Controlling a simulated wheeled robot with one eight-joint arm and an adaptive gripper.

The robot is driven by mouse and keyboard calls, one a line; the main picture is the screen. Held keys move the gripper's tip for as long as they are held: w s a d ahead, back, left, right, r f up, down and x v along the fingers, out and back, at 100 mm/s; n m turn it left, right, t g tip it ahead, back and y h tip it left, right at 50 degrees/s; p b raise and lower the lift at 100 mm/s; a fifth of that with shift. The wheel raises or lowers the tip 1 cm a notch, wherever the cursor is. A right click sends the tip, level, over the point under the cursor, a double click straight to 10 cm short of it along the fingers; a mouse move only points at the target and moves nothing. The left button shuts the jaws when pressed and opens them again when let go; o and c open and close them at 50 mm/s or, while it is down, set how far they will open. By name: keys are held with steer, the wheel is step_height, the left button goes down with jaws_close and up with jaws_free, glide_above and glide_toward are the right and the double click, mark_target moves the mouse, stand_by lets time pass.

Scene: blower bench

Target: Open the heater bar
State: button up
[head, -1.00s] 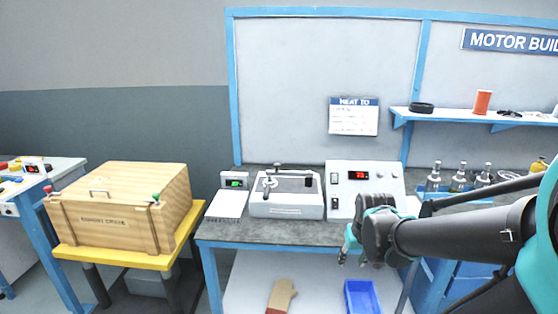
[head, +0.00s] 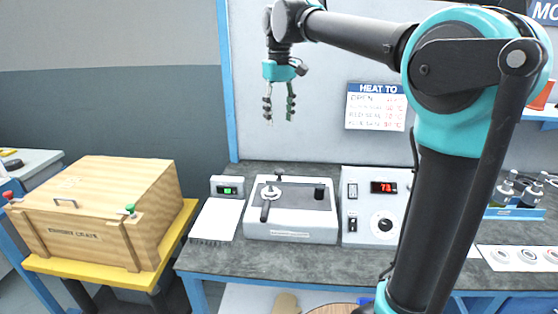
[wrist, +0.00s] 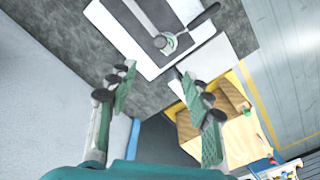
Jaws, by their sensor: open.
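The heater unit (head: 290,229), a low white box, stands on the grey bench. A metal lever arm (head: 268,203) with a round pivot lies on its left side, and a black knob (head: 319,191) stands at its right. I cannot tell for certain which part is the heater bar. My gripper (head: 279,108) hangs above and behind the unit, fingers pointing down, open and empty, touching nothing. In the wrist view the unit (wrist: 120,40) shows at the top, beyond my open fingers (wrist: 163,88), with its black-handled lever (wrist: 203,16).
A control box (head: 365,225) with a red display stands right of the unit. A wooden crate (head: 95,215) sits on a yellow stand further left. A "HEAT TO" sign (head: 376,107) hangs on the back board.

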mark_target(279, 170)
step_height(279, 170, down, 17)
steer(key=shift+f, duration=0.15)
stand_by(0.5)
jaws_close()
stand_by(0.3)
